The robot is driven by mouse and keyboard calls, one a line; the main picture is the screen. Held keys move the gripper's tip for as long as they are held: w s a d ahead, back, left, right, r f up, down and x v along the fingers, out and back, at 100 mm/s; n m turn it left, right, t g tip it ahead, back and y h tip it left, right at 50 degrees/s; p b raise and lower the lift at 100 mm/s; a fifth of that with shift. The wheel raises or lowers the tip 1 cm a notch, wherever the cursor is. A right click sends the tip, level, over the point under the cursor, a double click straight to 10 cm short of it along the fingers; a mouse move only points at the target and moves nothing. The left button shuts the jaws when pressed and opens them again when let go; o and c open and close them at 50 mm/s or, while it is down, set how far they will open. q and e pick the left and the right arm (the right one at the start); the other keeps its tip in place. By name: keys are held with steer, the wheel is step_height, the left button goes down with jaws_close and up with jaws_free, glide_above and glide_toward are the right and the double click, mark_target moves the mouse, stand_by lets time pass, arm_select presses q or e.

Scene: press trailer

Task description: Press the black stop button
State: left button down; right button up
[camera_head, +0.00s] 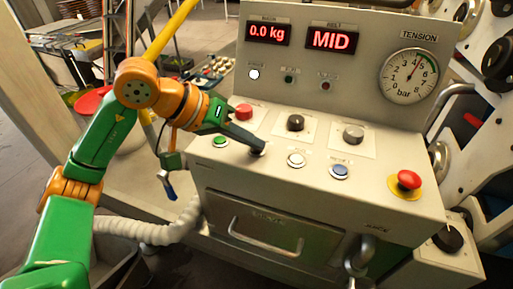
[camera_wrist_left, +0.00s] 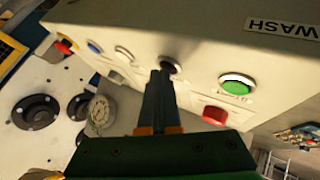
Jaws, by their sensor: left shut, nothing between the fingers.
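The black stop button (camera_head: 258,152) sits in the front row of the cream control panel, between the green button (camera_head: 220,141) and the white button (camera_head: 296,160). My left gripper (camera_head: 258,145) is shut and empty, with its tips pointing down at the black button and covering most of it. In the left wrist view the closed fingertips (camera_wrist_left: 163,73) overlap the near edge of the black button (camera_wrist_left: 173,66). I cannot tell whether they touch it or how far it is pressed. My right gripper is not in view.
A red button (camera_head: 243,112), a black knob (camera_head: 295,122) and a grey knob (camera_head: 353,134) form the row behind. A blue button (camera_head: 340,171) and a red emergency stop (camera_head: 408,180) lie to the right. The displays read "0.0 kg" and "MID".

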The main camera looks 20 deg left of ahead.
mark_target(251, 154)
arm_select(q)
steer(key=shift+r+p, duration=0.65)
steer(key=shift+r, duration=0.1)
steer(key=shift+r, duration=0.1)
step_height(251, 154, up, 5)
steer(key=p, duration=0.4)
stand_by(0.3)
stand_by(0.4)
